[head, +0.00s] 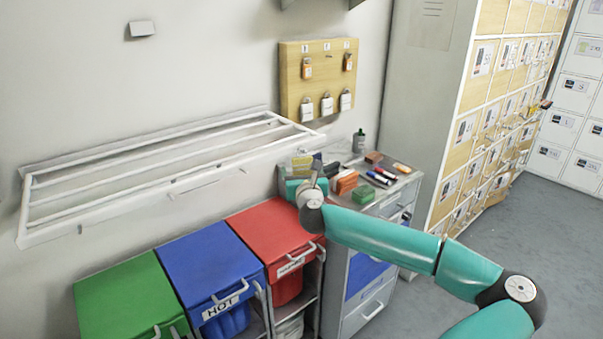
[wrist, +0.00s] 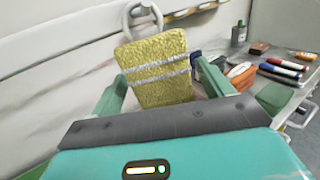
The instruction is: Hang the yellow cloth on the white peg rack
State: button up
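The yellow cloth (wrist: 155,85) has two grey stripes and a pale loop at its top. In the wrist view it stands between the green fingers of my gripper (wrist: 160,77), which meet its two side edges. In the head view a small yellow patch of it (head: 318,162) shows beside my gripper (head: 306,180), whose fingers are mostly hidden by my wrist. A white wall rack (head: 45,232) with long rails and a few small pegs below is on the left wall. My gripper is near its right end, apart from it.
Green (head: 130,300), blue (head: 210,262) and red (head: 270,230) bins stand below the rack. A cluttered grey cabinet top (head: 400,183) with markers and a bottle (head: 358,142) is beside my gripper. A wooden padlock board (head: 290,80) hangs above.

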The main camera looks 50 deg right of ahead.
jog(key=v, duration=1.3)
jog(key=shift+s+a, duration=0.3)
